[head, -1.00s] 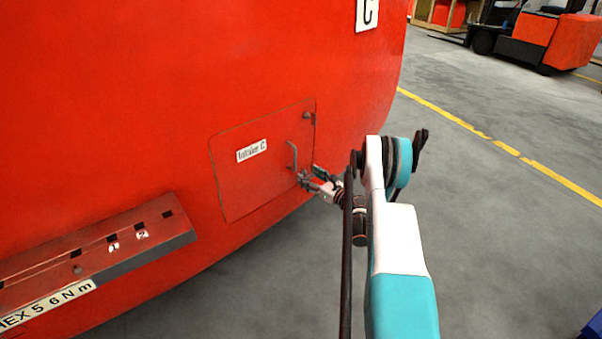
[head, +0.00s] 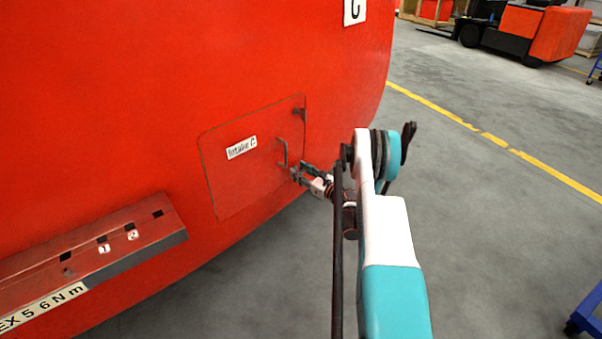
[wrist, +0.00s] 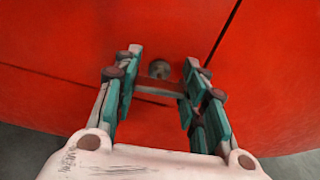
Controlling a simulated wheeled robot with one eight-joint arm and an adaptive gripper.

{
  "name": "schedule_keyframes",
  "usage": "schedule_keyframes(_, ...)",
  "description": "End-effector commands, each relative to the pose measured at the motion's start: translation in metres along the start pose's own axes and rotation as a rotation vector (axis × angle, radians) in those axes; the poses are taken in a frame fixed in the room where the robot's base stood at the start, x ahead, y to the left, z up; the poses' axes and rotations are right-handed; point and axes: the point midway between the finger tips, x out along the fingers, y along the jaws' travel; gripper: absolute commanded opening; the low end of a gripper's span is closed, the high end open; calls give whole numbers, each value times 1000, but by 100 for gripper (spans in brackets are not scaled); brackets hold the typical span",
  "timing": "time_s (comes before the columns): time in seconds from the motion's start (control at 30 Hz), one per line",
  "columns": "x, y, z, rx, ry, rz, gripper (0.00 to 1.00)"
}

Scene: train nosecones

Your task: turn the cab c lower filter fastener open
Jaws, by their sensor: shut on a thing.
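The cab C filter panel (head: 232,180), labelled "Intake C", lies closed in the red nosecone, with a bar handle (head: 284,152) near its right edge. My gripper (head: 297,172) is at the panel's lower right corner, below the handle, and hides the lower fastener in the head view. In the wrist view, the lower filter fastener (wrist: 158,69) shows as a round grey head with a reddish bar in front of it. My gripper (wrist: 161,80) has its two green-padded fingers on either side of this bar, closed on it. The upper fastener (head: 300,113) sits at the panel's upper right corner.
A red ledge (head: 130,228) with numbered slots juts out at lower left. Grey floor (head: 480,230) is open to the right, with a yellow line (head: 480,130). An orange forklift (head: 530,35) stands far behind. A blue cart (head: 588,315) edges in at lower right.

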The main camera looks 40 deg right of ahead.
Motion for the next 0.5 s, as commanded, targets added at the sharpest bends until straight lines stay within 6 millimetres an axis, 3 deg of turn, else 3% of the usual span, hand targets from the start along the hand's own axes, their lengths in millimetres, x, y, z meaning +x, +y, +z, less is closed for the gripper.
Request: schedule_keyframes(0.5,0,1,0,-442,0,0,15)
